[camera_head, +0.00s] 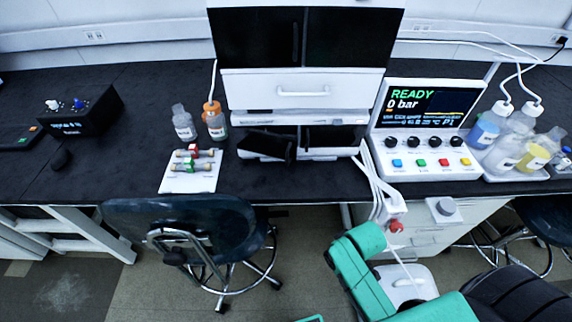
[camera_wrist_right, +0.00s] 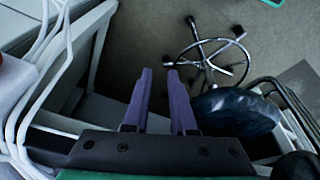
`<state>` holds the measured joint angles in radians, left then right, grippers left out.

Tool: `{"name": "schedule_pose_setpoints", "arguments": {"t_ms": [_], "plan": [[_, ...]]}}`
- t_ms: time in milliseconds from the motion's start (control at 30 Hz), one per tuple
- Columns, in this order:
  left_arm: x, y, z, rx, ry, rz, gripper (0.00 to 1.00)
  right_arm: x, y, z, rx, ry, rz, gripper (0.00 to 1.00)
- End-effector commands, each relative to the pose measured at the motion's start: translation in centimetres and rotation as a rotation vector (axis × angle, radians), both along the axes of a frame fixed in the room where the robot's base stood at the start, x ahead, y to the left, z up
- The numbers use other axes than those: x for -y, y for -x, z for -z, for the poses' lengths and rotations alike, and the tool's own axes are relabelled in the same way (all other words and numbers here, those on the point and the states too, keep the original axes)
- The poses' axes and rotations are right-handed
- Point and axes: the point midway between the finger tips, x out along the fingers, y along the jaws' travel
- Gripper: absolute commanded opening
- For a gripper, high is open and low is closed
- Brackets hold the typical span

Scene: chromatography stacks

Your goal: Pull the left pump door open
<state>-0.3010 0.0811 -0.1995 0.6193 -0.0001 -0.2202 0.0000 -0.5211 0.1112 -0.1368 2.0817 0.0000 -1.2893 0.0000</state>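The white chromatography stack (camera_head: 296,118) stands on the black bench, in the middle of the head view. Low on it are two dark door panels side by side. The left pump door (camera_head: 265,145) sits at an angle and its right end juts forward of the white body; I cannot tell how far it is open. The right dark panel (camera_head: 330,138) lies flatter against the stack. My right gripper's purple fingers (camera_wrist_right: 159,75) show in the right wrist view, apart with nothing between them, above the floor. I cannot make them out in the head view. My left gripper is not in view.
White cables (camera_head: 375,185) hang over the bench edge right of the stack. A control panel (camera_head: 425,135) reads READY, 0 bar. Bottles (camera_head: 215,122) and a white tray (camera_head: 190,172) stand left of the stack. A dark chair (camera_head: 185,225) stands in front of the bench.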

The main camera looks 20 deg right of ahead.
Motion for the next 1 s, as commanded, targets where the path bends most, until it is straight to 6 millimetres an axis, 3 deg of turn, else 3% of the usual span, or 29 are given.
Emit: {"name": "schedule_pose_setpoints", "arguments": {"t_ms": [200,300,500,733,867,1000], "plan": [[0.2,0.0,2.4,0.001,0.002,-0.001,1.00,0.0,-0.3,-5.8,0.064,-0.003,-0.011,0.24],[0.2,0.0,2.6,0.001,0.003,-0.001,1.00,-1.4,-3.1,-7.9,0.206,-0.027,-0.109,0.24],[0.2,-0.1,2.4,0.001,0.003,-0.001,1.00,-4.9,-7.7,-8.5,0.435,-0.121,-0.266,0.24],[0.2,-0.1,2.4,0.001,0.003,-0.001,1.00,-7.8,-10.7,-9.4,0.693,-0.303,-0.433,0.24],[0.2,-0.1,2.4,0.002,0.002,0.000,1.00,-6.5,-11.5,-11.1,0.865,-0.454,-0.496,0.24],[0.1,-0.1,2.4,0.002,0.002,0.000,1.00,-2.0,-12.2,-14.7,1.043,-0.576,-0.510,0.24]]}}
